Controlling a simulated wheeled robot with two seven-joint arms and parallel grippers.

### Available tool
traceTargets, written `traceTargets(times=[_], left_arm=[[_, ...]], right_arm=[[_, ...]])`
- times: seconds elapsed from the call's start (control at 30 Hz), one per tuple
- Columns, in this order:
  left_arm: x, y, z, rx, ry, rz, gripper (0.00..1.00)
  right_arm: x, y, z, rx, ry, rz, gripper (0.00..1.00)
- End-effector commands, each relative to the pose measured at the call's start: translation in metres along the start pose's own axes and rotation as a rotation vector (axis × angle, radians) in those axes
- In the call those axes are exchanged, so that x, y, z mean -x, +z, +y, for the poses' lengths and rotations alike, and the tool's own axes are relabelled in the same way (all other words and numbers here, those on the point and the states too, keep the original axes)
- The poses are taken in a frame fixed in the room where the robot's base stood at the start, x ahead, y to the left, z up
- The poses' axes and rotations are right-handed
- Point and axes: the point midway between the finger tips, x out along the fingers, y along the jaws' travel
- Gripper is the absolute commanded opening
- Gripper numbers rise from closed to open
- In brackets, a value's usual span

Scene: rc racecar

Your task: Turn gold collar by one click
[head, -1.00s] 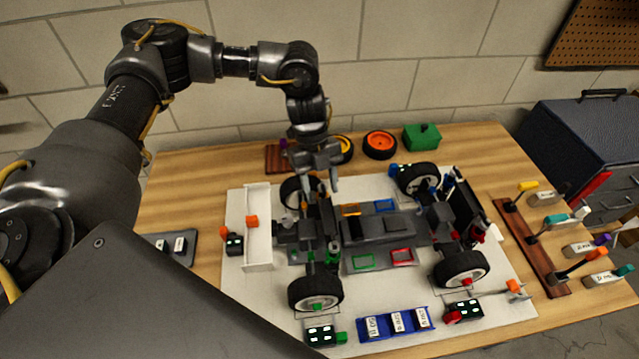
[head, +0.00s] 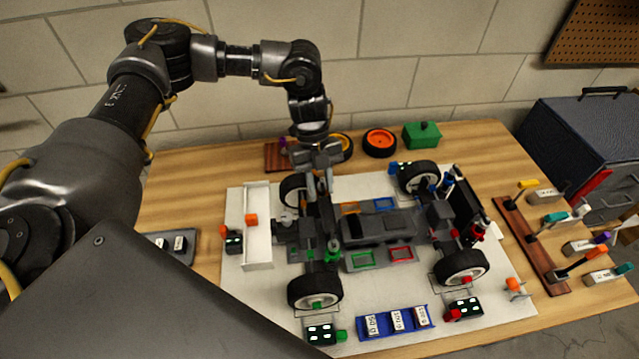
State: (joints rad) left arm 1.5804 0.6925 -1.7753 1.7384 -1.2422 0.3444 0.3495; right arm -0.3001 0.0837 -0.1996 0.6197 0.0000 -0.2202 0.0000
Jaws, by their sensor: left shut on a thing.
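The RC car chassis (head: 378,228) stands on a white mat with its wheels on. My left gripper (head: 320,192) points down at the upper left corner of the car, just beside the upper left wheel (head: 293,190). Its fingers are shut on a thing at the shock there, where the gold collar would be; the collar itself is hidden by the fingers. A green collar (head: 333,252) shows at the lower left corner, and red parts (head: 477,231) at the lower right. My right gripper is not in view.
A white wing-like plate (head: 257,225) stands left of the car. A blue tray (head: 394,322) with labelled pieces lies in front. A tool rack (head: 530,245) is at right.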

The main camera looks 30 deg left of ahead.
Motion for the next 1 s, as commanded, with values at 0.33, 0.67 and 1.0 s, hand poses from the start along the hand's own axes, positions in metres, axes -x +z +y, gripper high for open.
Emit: traceTargets(times=[0.33,0.67,1.0], left_arm=[[-0.001,-0.001,-0.003,-0.232,0.099,0.002,0.04],[0.001,-0.003,-0.005,-0.491,0.207,0.002,0.04],[-0.001,-0.004,-0.006,-0.667,0.279,0.003,0.04]], right_arm=[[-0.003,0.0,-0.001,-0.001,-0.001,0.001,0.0],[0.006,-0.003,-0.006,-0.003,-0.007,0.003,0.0],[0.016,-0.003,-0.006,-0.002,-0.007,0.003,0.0]])
